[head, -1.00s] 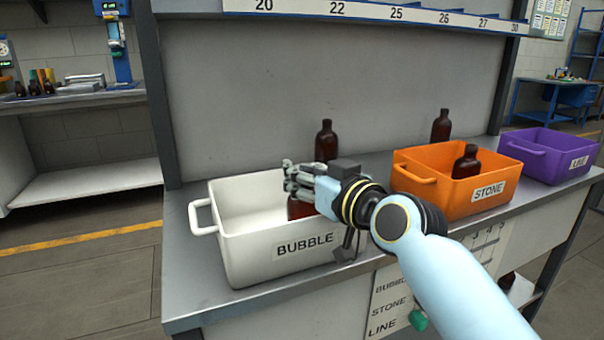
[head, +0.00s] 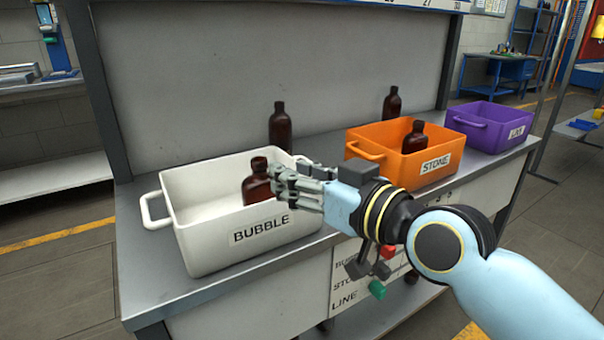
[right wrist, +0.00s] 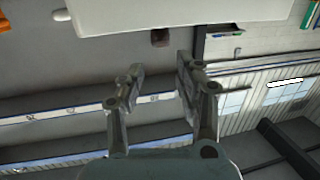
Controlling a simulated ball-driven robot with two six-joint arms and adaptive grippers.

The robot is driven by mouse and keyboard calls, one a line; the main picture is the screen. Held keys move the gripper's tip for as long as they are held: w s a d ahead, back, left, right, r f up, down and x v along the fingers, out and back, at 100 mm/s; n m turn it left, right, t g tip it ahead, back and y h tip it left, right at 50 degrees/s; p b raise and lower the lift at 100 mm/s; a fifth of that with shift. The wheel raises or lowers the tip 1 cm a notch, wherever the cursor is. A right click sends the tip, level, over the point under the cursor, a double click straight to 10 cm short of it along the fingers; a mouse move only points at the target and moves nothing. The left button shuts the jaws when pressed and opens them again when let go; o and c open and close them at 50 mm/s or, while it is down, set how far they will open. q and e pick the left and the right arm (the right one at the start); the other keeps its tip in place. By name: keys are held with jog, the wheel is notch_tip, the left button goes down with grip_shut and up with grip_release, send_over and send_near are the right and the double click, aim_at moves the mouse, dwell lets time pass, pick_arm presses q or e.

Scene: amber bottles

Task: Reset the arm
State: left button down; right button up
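My right gripper (head: 290,188) is at the near right side of the white BUBBLE bin (head: 205,246), in front of its rim. In the right wrist view its two fingers (right wrist: 160,78) are apart with nothing between them. An amber bottle (head: 256,184) stands in the white bin, just left of the fingers; the fingers overlap its edge in the picture, but look clear of it. My left gripper is not in view.
An orange STONE bin (head: 440,162) holds a bottle (head: 415,137). A purple bin (head: 490,138) stands further right. Bottles stand on the bench behind the white bin (head: 280,127) and the orange bin (head: 391,103). Open floor lies at lower left.

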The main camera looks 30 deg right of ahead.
jog(key=shift+s+d+r, duration=0.1)
jog(key=shift+s, duration=0.45)
jog(key=s+d+f+m+g+h, duration=0.1)
jog(key=s+d+f+g+h, duration=0.15)
jog(key=s+f+g, duration=0.7)
jog(key=s+d+f+m+g+h, duration=0.1)
jog(key=s+d+f+g+h, duration=0.2)
jog(key=s+f, duration=0.7)
jog(key=s+d+f+g, duration=0.1)
jog(key=s+f, duration=0.2)
jog(key=f, duration=0.8)
jog(key=s+d+f+g, duration=0.2)
jog(key=s+f, duration=0.1)
jog(key=f, duration=0.9)
jog(key=s+f, duration=1.4)
jog(key=s, duration=0.4)
jog(key=shift+d+f+g+y, duration=0.25)
jog(key=shift+g+y, duration=0.1)
jog(key=shift+y, duration=0.1)
